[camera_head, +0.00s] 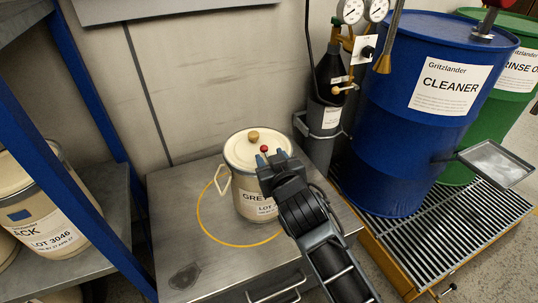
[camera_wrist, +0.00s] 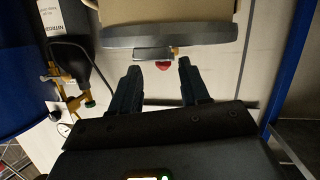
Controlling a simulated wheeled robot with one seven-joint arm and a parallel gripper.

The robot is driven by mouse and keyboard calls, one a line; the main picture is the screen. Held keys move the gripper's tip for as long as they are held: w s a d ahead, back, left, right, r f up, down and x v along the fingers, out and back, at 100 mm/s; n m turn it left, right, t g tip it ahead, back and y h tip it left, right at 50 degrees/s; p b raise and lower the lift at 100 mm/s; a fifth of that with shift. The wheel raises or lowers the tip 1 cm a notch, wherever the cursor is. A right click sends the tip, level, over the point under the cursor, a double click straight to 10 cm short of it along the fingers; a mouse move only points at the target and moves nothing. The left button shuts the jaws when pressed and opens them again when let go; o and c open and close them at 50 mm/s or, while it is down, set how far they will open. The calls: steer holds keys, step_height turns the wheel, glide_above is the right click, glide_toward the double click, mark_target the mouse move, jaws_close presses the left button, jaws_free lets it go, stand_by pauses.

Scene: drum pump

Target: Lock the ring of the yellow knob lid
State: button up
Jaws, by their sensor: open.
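The cream pail (camera_head: 246,200) with a "GRE..." label stands on the metal bench, its lid (camera_head: 238,150) on top with a tan-yellow knob (camera_head: 253,136). In the wrist view the grey ring (camera_wrist: 215,33) runs around the pail's rim, with a small latch (camera_wrist: 150,54) and a red tip (camera_wrist: 163,66). The red tip also shows in the head view (camera_head: 264,148). My gripper (camera_head: 272,158) is open at the near right side of the rim. In the wrist view its fingers (camera_wrist: 158,76) stand apart on either side of the red tip, which lies just beyond them. I cannot tell whether they touch it.
A yellow circle (camera_head: 203,222) is marked on the bench (camera_head: 180,250) around the pail. A dark cylinder with gauges stands behind right, beside the blue CLEANER drum (camera_head: 410,130). A blue-framed shelf (camera_head: 100,110) with another pail is at left. The bench's left side is clear.

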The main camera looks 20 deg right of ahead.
steer(key=shift+v, duration=2.8)
steer(key=s+d+f+n+y, duration=0.1)
steer(key=s+f, duration=0.1)
steer(key=s, duration=1.4)
steer(key=s+d+f+n+y, duration=0.1)
steer(key=s+d+y, duration=0.1)
steer(key=s, duration=1.3)
steer(key=s+a+r+m+h, duration=0.1)
steer(key=s+a+r+m, duration=0.1)
steer(key=s+r, duration=0.65)
step_height(320, 180, up, 11)
steer(key=s+p, duration=0.2)
steer(key=p, duration=1)
steer(key=shift+p, duration=0.35)
steer(key=shift+d+f, duration=0.1)
steer(key=shift+f, duration=0.05)
